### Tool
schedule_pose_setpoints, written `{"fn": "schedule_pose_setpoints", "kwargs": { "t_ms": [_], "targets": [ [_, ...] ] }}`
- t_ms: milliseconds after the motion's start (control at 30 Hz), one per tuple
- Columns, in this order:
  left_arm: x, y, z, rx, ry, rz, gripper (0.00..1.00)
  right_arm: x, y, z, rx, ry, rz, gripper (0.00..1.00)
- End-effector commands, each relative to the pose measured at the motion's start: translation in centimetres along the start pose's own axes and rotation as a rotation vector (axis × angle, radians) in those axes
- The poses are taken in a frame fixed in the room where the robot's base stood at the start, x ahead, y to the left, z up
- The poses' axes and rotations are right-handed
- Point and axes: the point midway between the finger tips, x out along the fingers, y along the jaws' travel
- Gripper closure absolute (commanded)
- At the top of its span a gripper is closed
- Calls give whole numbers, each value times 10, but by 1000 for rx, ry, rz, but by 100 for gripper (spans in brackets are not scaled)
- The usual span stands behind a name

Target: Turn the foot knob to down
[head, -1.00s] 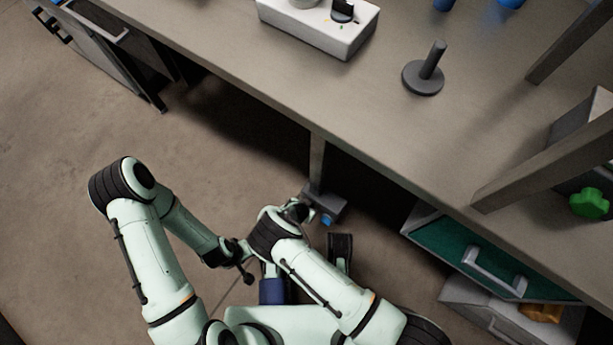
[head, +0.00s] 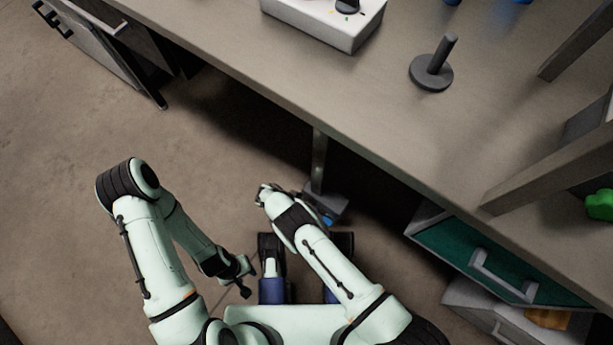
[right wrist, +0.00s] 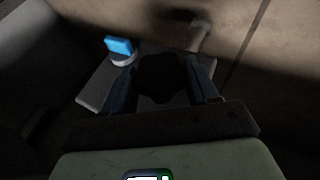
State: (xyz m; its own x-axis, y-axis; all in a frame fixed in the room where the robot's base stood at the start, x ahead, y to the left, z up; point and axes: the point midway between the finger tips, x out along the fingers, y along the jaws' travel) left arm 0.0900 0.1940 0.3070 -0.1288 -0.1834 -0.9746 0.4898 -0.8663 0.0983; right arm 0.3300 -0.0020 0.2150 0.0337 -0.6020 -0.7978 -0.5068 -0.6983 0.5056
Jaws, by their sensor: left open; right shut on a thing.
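The foot knob (right wrist: 160,78), a dark lobed knob, sits between the fingers of my right gripper (right wrist: 163,86) in the right wrist view. The gripper is shut on it. The knob is on a grey box (right wrist: 92,95), which stands by the table leg in the head view (head: 335,203). My right arm hides the knob there, and its pointing direction is too dark to read. A blue lever (right wrist: 118,46) stands on the same box, left of the knob. My left gripper (head: 249,279) is open and empty, low over the floor.
The table (head: 300,95) overhangs the box, and its leg (head: 318,160) rises beside it. A green drawer (head: 490,262) with a handle is at the right. A white device (head: 325,22) and a grey post (head: 432,72) stand on the tabletop. Floor at the left is clear.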

Motion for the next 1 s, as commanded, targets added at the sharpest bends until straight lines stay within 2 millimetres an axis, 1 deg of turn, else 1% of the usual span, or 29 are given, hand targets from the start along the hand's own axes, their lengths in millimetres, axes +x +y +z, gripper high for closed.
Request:
{"fn": "schedule_pose_setpoints", "kwargs": {
  "t_ms": [300, 767, 800, 867, 1000],
  "targets": [
    [0, 0, 0, 1, 1, 0, 57, 2, 1, 1, -25, 0, 61, 72],
    [0, 0, 0, 1, 1, 1, 57, 2, 1, 1, -30, 1, 71, 72],
    [0, 0, 0, 1, 1, 1, 57, 2, 1, 1, -30, 1, 71, 35],
    [0, 0, 0, 1, 1, 1, 57, 2, 1, 1, -29, 1, 70, 17],
    [0, 0, 0, 1, 1, 1, 57, 2, 1, 0, -28, 1, 67, 17]
  ]
}}
